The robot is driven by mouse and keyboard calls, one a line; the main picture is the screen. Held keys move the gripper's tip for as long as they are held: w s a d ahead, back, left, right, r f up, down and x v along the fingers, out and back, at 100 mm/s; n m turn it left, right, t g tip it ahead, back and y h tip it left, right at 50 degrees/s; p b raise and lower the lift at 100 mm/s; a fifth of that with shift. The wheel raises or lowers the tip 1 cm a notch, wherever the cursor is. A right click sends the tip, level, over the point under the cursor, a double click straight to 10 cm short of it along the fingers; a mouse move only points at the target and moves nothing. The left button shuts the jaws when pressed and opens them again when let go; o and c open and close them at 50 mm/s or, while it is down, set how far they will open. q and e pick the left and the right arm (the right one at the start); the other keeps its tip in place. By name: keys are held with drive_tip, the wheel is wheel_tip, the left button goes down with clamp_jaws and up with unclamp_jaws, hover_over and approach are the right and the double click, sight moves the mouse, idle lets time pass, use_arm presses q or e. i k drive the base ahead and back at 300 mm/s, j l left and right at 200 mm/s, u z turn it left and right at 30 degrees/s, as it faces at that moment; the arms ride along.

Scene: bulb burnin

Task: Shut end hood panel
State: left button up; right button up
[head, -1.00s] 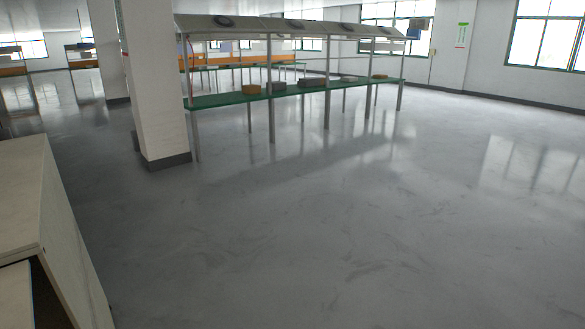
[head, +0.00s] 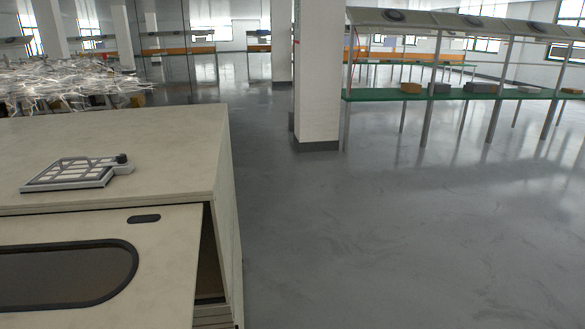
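A large cream cabinet-like hood (head: 180,135) fills the lower left of the head view. Its front panel (head: 165,268) has a dark rounded window (head: 65,275) and a dark slot handle (head: 144,218). The panel is tilted outward, and a dark wedge-shaped gap (head: 208,255) shows between it and the hood's right side wall. The panel's lower part is cut off by the frame. Whether this is the end panel I cannot tell. Neither of my grippers is in view.
A grey framed part (head: 75,174) lies on the hood's top. A white tangled heap (head: 70,82) is behind it. A white pillar (head: 317,75) and a green-topped bench (head: 480,93) stand farther back. The grey floor (head: 400,240) to the right is clear.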

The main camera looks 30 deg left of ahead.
sight(158, 291)
drive_tip(key=u, duration=2.5)
drive_tip(key=k+l+u, duration=0.1)
drive_tip(key=l, duration=0.25)
drive_tip(key=k, duration=0.05)
